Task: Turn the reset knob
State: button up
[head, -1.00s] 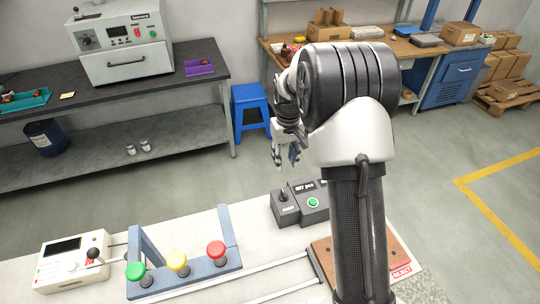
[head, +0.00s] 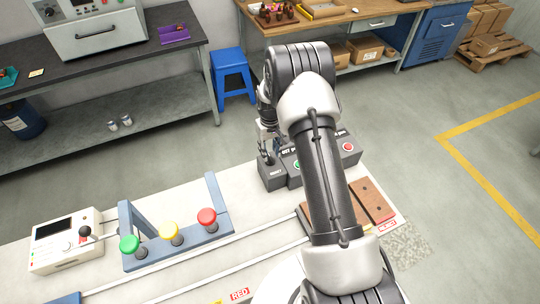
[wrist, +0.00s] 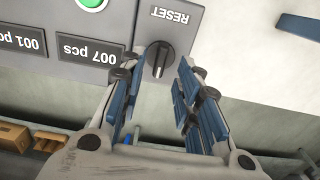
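The reset knob (wrist: 158,59) is a round black knob with a pale pointer line, on a grey panel with an upside-down RESET label (wrist: 171,15). In the wrist view it sits between the tips of my open gripper (wrist: 159,68), with a gap on each side. I cannot tell how far the fingertips stand above the panel. In the head view my gripper (head: 268,138) is over the dark reset box (head: 273,177) at the left end of the control boxes. There the knob is hard to make out beside the fingers.
A green button (wrist: 92,3) and a counter display reading 007 pcs (wrist: 90,52) are beside the knob. A red button (head: 348,147) is on the right box. A stand with green, yellow and red knobs (head: 170,234) and a white meter (head: 65,240) stand left on the bench.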

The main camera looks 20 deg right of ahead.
aim_at(270, 156)
jog(key=shift+f, duration=1.6)
grip_shut()
